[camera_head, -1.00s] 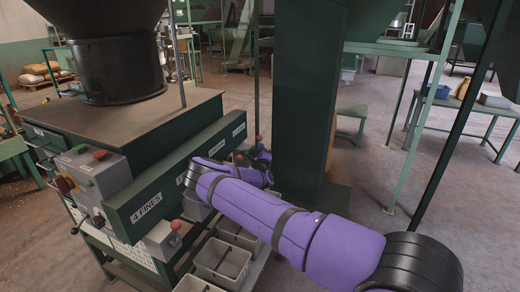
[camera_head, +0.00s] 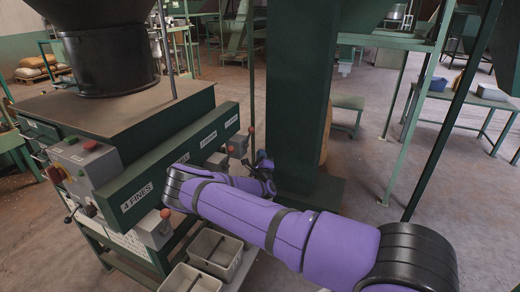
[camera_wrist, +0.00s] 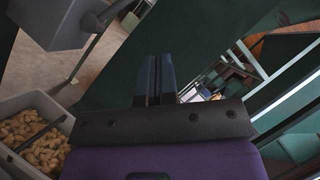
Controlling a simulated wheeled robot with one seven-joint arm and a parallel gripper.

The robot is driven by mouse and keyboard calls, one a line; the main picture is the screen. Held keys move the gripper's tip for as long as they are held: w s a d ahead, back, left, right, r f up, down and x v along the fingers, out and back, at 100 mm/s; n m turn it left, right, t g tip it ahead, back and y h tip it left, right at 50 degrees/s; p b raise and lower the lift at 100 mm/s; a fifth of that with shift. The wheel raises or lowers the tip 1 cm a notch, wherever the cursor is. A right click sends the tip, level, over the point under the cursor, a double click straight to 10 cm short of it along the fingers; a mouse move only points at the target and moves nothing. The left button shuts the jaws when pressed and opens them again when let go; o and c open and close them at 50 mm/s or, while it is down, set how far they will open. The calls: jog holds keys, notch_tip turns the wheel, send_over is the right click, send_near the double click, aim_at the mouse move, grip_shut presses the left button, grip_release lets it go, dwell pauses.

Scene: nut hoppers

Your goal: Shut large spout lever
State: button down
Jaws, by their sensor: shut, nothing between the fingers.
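A green beam (camera_head: 190,152) carries labels over a row of spouts. The near one reads "4 FINES"; the others are too small to read, so I cannot tell which is the large spout. A red-knobbed lever (camera_head: 251,131) stands up by the farthest visible spout (camera_head: 238,147). My gripper (camera_head: 268,165) is beside and below that knob, close to the green column, apart from the lever as far as I can see. In the wrist view my gripper (camera_wrist: 155,75) is shut and empty. A grey spout box (camera_wrist: 55,22) with a metal lever rod (camera_wrist: 103,17) is at upper left.
A bin of nuts (camera_wrist: 65,122) lies at lower left in the wrist view. Grey bins (camera_head: 216,249) stand below the near spouts. The green column (camera_head: 300,90) stands right behind my gripper. A lever with an orange knob (camera_head: 166,213) is at the fines spout.

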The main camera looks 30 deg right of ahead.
jog(key=shift+v, duration=1.3)
jog(key=shift+s+r, duration=0.1)
jog(key=shift+r, duration=0.15)
jog(key=s+d+r+m+g+h, duration=0.3)
jog(key=s+r+m+g+h, duration=0.15)
jog(key=r+m+g, duration=0.35)
jog(key=s+d+r+m+g+h, duration=0.35)
jog(key=r+m+h, duration=0.25)
jog(key=m, duration=0.3)
jog(key=s+r+m+g+y, duration=0.3)
jog(key=s+r+m+g, duration=0.65)
jog(key=m, duration=0.35)
jog(key=s+a+r+m+t+y, duration=0.2)
jog(key=s+a+r+m+y, duration=0.2)
jog(key=s, duration=0.6)
jog(key=s+a+r+m+t+y, duration=0.2)
jog(key=s+a+r+m+y, duration=0.2)
jog(key=s+a+r+y, duration=0.3)
jog(key=s+a+r+m+t+y, duration=0.2)
jog(key=s+a+r+m+y, duration=0.2)
jog(key=s+a+r, duration=0.3)
jog(key=s+a+y, duration=0.1)
jog(key=s+a, duration=0.2)
jog(key=s, duration=0.4)
jog(key=shift+s+a+r+m, duration=0.2)
jog(key=shift+s+r+m, duration=0.1)
jog(key=shift+m, duration=0.1)
